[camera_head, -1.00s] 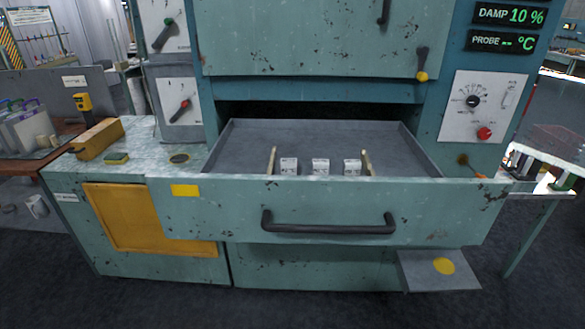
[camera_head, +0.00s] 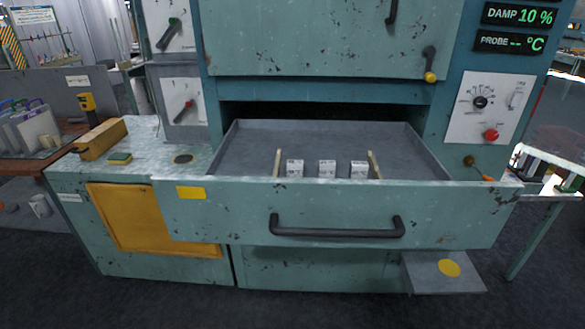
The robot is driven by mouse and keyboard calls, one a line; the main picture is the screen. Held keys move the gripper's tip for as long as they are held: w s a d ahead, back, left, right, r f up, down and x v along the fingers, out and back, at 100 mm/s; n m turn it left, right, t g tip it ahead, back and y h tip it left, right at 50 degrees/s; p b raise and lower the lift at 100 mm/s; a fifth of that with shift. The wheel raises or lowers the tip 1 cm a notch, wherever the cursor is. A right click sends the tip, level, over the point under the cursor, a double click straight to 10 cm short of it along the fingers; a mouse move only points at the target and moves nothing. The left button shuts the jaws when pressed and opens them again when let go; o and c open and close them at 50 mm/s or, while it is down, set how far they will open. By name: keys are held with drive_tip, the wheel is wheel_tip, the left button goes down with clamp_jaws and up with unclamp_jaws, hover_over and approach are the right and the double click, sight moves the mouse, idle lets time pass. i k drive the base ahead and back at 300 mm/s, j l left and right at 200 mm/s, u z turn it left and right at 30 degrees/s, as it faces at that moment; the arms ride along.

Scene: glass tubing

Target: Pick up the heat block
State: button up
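Three small white blocks with dark markings stand in a row inside an open grey-lined drawer (camera_head: 233,150): a left one (camera_head: 295,168), a middle one (camera_head: 327,168) and a right one (camera_head: 359,169). A thin pale upright strip stands at each end of the row, a left strip (camera_head: 278,163) and a right strip (camera_head: 374,165). The drawer front hides the lower part of the blocks. I cannot tell which thing, if any of these, is the heat block. My gripper is not in view.
The drawer front has a dark bar handle (camera_head: 337,230). A yellow-brown block (camera_head: 100,139) and a small sponge-like pad (camera_head: 120,158) lie on the left worktop (camera_head: 145,150). A low plate with a yellow disc (camera_head: 449,268) juts out below right. A side table stands at the right.

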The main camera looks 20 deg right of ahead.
sight(294, 168)
drive_tip(key=i+j, duration=0.25)
drive_tip(key=i+j+z, duration=0.1)
drive_tip(key=j, duration=0.4)
drive_tip(key=i+j, duration=0.35)
drive_tip(key=i+j+z, duration=0.1)
drive_tip(key=j, duration=0.3)
drive_tip(key=i+j+z, duration=0.1)
drive_tip(key=i+j, duration=0.2)
drive_tip(key=j, duration=0.15)
